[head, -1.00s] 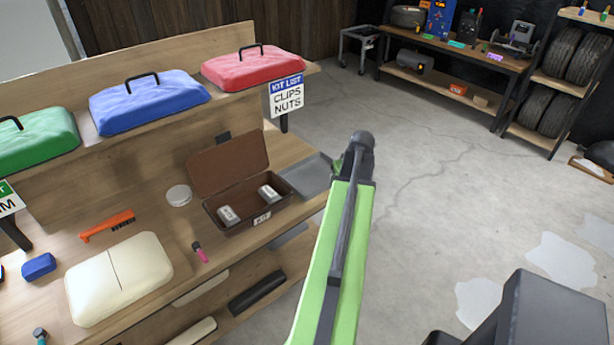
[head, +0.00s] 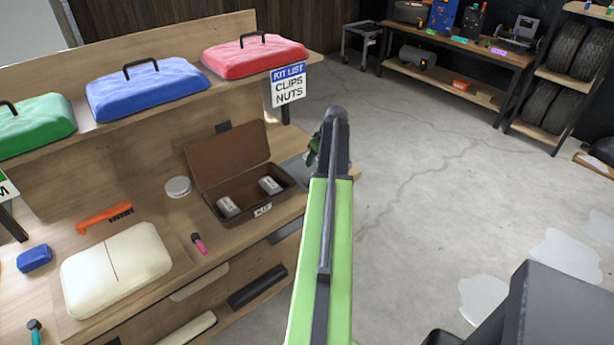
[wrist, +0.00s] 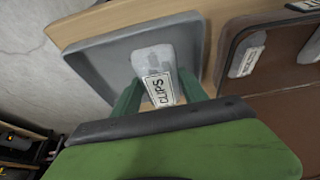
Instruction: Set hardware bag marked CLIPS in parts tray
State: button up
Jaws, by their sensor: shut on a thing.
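The hardware bag marked CLIPS (wrist: 157,75), pale grey with a white label, is between the green fingers of my gripper (wrist: 160,92) in the wrist view. My gripper is shut on it. The grey parts tray (wrist: 95,65) lies behind the bag in that view, and the bag appears within the tray's outline. I cannot tell whether it touches the tray floor. In the head view my gripper (head: 313,150) is at the bench's right end, the bag is hidden, and only part of the tray (head: 291,170) shows.
An open brown kit box (head: 240,208) with two pale bags stands left of the tray. A kit list sign (head: 288,86) reading CLIPS, NUTS hangs above, below a red cushioned case (head: 253,56). Open floor lies to the right.

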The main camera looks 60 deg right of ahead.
jog(key=b, duration=0.2)
send_over(303, 174)
jog(key=s, duration=0.1)
notch_tip(303, 174, down, 3)
jog(key=shift+a, duration=0.15)
notch_tip(303, 174, down, 4)
jog(key=b, duration=0.4)
jog(key=shift+s+f, duration=0.1)
jog(key=shift+f, duration=0.1)
jog(key=o, duration=1.4)
jog(key=shift+r, duration=0.1)
jog(key=shift+o, duration=0.2)
jog(key=shift+r+p, duration=0.3)
jog(key=p+v, duration=1.1)
jog(key=v, duration=0.1)
jog(key=shift+f, duration=0.1)
